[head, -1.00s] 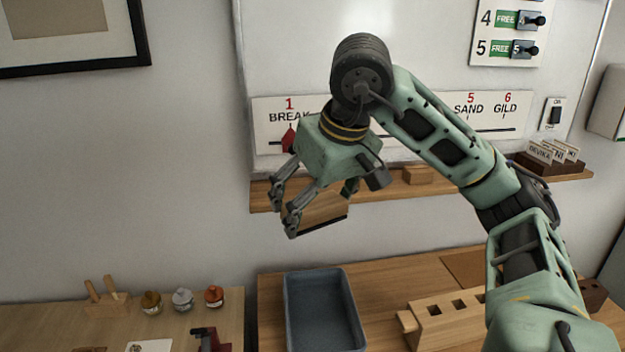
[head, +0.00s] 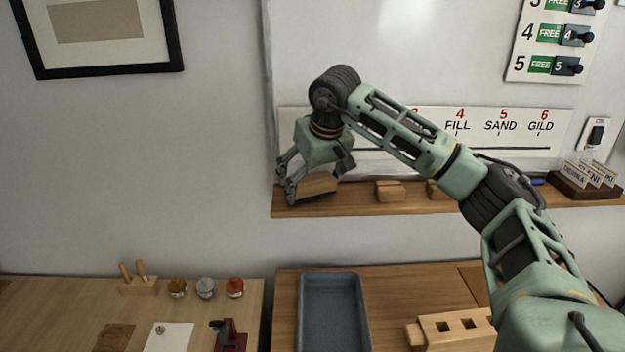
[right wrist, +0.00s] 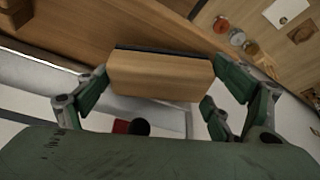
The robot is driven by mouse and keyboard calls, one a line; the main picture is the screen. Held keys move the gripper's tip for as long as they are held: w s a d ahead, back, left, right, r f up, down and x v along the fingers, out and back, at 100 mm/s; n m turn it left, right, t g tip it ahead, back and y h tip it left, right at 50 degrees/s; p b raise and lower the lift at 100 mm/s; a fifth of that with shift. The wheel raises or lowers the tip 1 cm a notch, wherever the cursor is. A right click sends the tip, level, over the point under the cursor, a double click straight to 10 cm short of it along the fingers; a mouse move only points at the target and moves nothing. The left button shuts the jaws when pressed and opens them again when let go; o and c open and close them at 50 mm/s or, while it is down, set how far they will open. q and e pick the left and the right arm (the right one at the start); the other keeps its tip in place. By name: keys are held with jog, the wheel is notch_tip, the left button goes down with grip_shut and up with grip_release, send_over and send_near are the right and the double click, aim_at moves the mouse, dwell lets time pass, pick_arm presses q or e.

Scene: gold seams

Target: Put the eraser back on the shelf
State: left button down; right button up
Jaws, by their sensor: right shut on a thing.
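The eraser (head: 315,186) is a light wooden block. My right gripper (head: 314,187) is shut on it at the left end of the wooden shelf (head: 352,203) under the whiteboard. In the right wrist view the eraser (right wrist: 160,75) sits between the two fingers, with a dark strip along its far edge. The shelf (right wrist: 95,25) runs behind it there. The eraser is slightly tilted in the head view; I cannot tell whether it touches the shelf. My left gripper is not in view.
Wooden blocks (head: 390,191) stand on the shelf to the right of the eraser. A card holder (head: 575,186) is at the shelf's right end. Below are a blue-grey tray (head: 333,310) and several small jars (head: 205,288). The shelf between the eraser and the nearest block is bare.

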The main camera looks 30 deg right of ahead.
jog(key=shift+f, duration=0.4)
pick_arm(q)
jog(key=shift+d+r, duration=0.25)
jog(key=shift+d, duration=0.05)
pick_arm(e)
jog(key=shift+f, duration=0.2)
jog(key=o, duration=0.9)
jog(key=shift+f, duration=0.1)
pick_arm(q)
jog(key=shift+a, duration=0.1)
pick_arm(e)
jog(key=shift+r, duration=0.25)
pick_arm(q)
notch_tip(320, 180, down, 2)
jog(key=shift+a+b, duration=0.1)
jog(key=shift+b, duration=0.85)
pick_arm(e)
jog(key=v, duration=1.1)
jog(key=shift+s+r, duration=0.25)
jog(key=shift+r, duration=0.1)
